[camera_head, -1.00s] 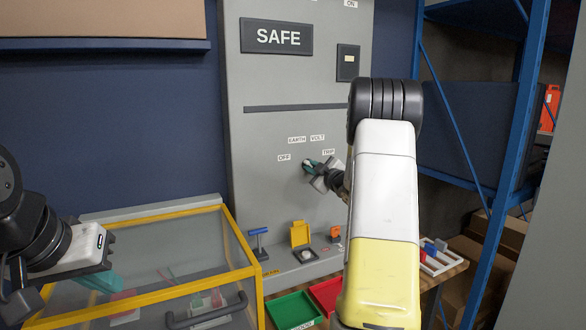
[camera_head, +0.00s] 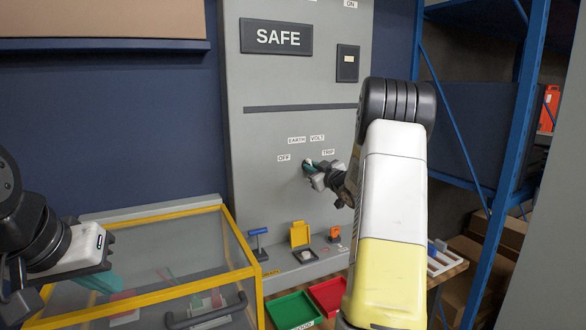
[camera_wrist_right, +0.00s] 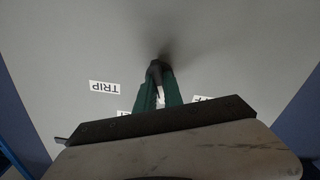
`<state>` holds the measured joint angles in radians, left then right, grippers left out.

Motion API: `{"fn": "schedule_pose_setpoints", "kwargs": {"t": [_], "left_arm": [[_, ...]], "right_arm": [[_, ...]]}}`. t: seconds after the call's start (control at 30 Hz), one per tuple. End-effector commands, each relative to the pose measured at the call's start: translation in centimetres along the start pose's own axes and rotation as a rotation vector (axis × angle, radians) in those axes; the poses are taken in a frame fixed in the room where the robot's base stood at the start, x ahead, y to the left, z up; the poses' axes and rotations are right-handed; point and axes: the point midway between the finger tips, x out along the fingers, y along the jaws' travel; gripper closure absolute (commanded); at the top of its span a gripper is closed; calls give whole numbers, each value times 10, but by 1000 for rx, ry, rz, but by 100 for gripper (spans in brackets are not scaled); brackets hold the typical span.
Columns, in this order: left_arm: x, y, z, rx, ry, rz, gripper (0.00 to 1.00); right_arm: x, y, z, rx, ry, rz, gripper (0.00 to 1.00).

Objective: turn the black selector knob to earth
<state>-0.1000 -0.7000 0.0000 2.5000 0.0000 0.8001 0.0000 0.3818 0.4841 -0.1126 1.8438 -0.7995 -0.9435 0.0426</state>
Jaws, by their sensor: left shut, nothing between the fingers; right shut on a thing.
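The black selector knob (camera_wrist_right: 157,68) is on the grey panel (camera_head: 255,200), between the green fingertips of my right gripper (camera_wrist_right: 158,90). A white mark shows between the fingers; which label it points to I cannot tell. In the head view my right gripper (camera_head: 311,167) is against the panel, hiding most of the knob. Around it are the labels OFF (camera_head: 284,157), EARTH (camera_head: 297,140), VOLT (camera_head: 317,138) and TRIP (camera_head: 328,152). TRIP also shows upside down in the wrist view (camera_wrist_right: 104,87). My left gripper (camera_head: 100,284) is shut and empty at the lower left, over the glass-topped case.
The yellow-framed case (camera_head: 240,240) stands at lower left. A blue handle (camera_head: 258,232), a yellow cover (camera_head: 299,234) and an orange part (camera_head: 335,232) are on the panel's lower ledge. Green (camera_head: 292,311) and red (camera_head: 328,294) trays lie below. Blue shelving (camera_head: 512,110) stands at right.

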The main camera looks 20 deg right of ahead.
Motion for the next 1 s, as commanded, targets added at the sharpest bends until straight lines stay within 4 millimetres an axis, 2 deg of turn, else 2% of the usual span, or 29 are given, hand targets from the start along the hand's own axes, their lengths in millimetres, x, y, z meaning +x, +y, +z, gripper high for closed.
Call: {"fn": "schedule_pose_setpoints", "kwargs": {"t": [0.17, 0.2, 0.3, 0.67, 1.0], "left_arm": [[0, 0, 0, 0, 0, 0, 100], [0, 0, 0, 0, 0, 0, 100], [0, 0, 0, 0, 0, 0, 100], [0, 0, 0, 0, 0, 0, 100], [0, 0, 0, 0, 0, 0, 100]], "right_arm": [[-1, 0, 2, 0, -4, 0, 100], [-1, 0, 2, 0, -4, 0, 82], [0, 0, 2, 0, -4, 0, 66], [-4, 0, 1, -1, -2, 1, 66], [-58, 0, 1, -1, -3, 1, 66]]}}
